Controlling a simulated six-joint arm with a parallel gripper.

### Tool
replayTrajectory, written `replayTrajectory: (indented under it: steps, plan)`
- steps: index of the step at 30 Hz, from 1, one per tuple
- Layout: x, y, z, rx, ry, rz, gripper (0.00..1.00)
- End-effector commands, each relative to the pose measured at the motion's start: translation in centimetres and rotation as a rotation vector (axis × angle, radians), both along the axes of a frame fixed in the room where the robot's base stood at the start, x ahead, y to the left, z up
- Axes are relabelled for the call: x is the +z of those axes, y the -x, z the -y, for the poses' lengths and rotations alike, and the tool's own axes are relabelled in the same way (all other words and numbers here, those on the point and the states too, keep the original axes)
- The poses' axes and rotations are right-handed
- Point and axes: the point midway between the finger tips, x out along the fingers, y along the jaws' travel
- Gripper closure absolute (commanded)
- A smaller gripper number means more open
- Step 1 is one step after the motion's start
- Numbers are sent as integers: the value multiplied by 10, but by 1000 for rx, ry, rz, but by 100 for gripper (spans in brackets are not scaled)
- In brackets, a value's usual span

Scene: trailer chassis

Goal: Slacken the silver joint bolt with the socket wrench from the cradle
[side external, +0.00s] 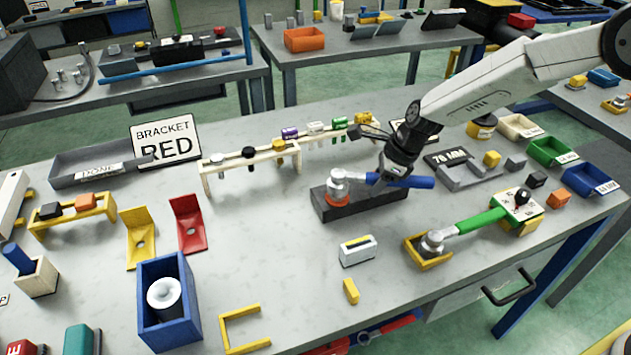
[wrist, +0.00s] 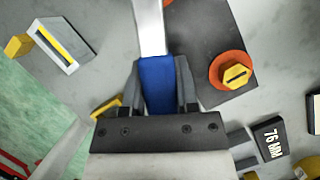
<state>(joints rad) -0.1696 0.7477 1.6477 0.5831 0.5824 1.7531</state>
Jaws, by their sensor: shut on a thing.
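My gripper (wrist: 160,95) is shut on the blue handle (wrist: 158,80) of a wrench. In the side view my gripper (side external: 395,180) is above the black block (side external: 365,205), and the wrench's silver head (side external: 338,180) is at the block's left end. The head sits over an orange collar (side external: 338,201) and seems to touch it. No silver bolt shows clearly; the head may cover it. In the wrist view the shank (wrist: 150,25) runs out of the top edge. There, an orange disc with a yellow slotted top (wrist: 235,74) shows on the block.
A green-handled wrench (side external: 480,222) lies in front, its head in a yellow holder (side external: 428,258). A white box (side external: 357,250) and a yellow block (side external: 351,291) lie nearer the front edge. A cream rack (side external: 245,165) stands behind left. The 76 MM tray (side external: 460,175) is behind right.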

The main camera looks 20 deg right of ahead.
Motion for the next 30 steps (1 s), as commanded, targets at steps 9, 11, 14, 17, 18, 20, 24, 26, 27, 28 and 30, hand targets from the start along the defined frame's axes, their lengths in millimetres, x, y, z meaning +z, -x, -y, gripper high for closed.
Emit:
replayTrajectory:
  steps: [9,11,14,17,18,20,24,26,27,28,30]
  plan:
    - [-1,-1,0,0,0,2,100]
    - [-1,-1,0,1,0,2,100]
    - [-2,-1,0,1,0,2,100]
    - [-3,-1,0,0,-1,3,100]
    - [-4,-1,0,-1,-1,3,100]
    - [-4,-1,0,0,-1,3,100]
    - [-6,-1,0,-1,-1,3,100]
    - [-6,-1,0,-1,-1,3,100]
    - [-7,-1,0,-1,-1,3,100]
    - [-7,-1,0,-1,-1,3,100]
    - [-8,-1,0,-1,-1,3,100]
